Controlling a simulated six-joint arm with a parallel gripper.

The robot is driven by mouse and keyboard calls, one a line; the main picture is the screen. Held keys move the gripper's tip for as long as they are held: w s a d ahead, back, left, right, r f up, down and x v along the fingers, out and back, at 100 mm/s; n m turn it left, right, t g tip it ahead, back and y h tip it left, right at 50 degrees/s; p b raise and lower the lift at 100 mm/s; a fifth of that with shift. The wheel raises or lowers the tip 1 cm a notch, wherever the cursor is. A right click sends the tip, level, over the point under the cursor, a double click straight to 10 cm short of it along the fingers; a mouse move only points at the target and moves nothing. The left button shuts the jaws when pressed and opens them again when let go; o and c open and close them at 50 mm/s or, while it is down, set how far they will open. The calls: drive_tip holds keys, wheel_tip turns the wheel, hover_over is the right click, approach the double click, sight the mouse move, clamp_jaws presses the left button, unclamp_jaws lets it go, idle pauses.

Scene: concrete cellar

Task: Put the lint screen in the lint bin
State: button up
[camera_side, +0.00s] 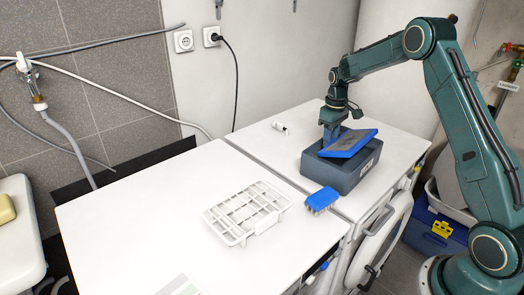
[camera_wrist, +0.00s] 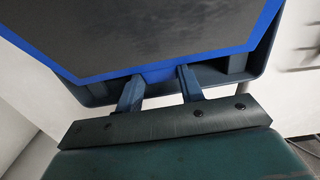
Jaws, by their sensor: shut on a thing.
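The lint screen (camera_side: 350,140) is a flat panel with a blue frame and dark grey mesh. My gripper (camera_side: 331,140) is shut on its edge and holds it tilted over the lint bin. The lint bin (camera_side: 335,175) is a grey-blue open box on the right-hand white machine top. In the wrist view the lint screen (camera_wrist: 150,35) fills the upper middle, with its blue edge at my gripper's fingers (camera_wrist: 158,80). The lint bin's rim (camera_wrist: 262,62) shows behind and below it. The side view does not show clearly whether screen and bin touch.
A blue brush (camera_side: 321,200) lies just in front of the bin. A white rack (camera_side: 246,212) lies on the left machine top (camera_side: 130,220). A small white cylinder (camera_side: 280,128) lies behind the bin to the left. The left top is mostly clear.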

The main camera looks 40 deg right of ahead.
drive_tip(key=shift+f, duration=0.3)
drive_tip(key=o, duration=1)
drive_tip(key=shift+o, duration=0.2)
drive_tip(key=shift+r, duration=0.1)
wheel_tip(320, 180, up, 13)
idle(0.5)
